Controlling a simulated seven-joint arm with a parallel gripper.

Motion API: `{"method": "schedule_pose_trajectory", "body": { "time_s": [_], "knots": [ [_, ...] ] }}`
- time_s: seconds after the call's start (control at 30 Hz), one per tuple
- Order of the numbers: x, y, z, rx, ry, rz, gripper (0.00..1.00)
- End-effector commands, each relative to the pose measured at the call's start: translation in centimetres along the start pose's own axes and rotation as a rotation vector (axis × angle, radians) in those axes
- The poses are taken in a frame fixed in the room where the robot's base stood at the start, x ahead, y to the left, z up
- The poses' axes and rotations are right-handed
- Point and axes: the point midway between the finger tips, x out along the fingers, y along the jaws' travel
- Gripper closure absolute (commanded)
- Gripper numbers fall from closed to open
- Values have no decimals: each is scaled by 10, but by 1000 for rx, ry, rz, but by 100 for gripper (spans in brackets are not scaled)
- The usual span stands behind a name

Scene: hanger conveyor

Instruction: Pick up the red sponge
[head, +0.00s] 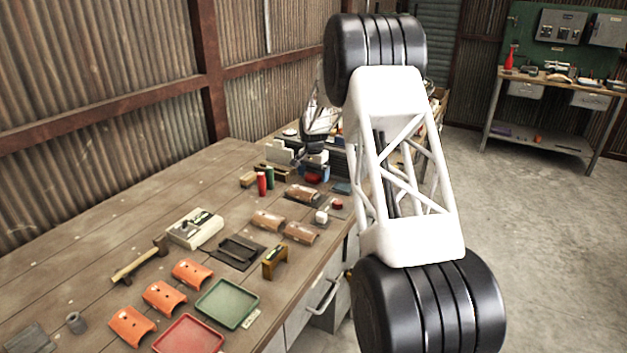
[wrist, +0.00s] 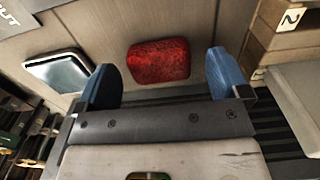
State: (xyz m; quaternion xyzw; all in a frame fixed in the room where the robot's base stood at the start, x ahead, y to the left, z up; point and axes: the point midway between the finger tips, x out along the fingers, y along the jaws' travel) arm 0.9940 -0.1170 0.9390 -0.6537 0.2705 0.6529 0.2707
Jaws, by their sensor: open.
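The red sponge (wrist: 158,61) lies flat on the wooden workbench in the wrist view, a rounded block with a speckled surface. My gripper (wrist: 160,75) is open, its two blue fingers pointing toward the bench. The sponge shows between and just beyond the fingertips, with a gap on each side. I cannot tell how high the fingers are above the bench. In the head view a small red shape (head: 313,178) by my gripper (head: 316,168) looks like the sponge.
A wooden crate (wrist: 285,45) marked 2 stands at right.

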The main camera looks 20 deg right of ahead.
Motion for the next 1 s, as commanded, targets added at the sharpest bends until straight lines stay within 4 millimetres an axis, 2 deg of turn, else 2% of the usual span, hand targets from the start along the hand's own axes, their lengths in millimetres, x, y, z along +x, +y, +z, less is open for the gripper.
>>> {"method": "schedule_pose_trajectory", "body": {
  "time_s": [0.17,0.7,0.77,1.0],
  "knots": [
    [12,0,0,0,-1,1,6],
    [13,0,0,0,-1,0,6],
    [13,0,0,0,0,0,12],
    [13,0,0,0,-1,0,49]
  ]
}}
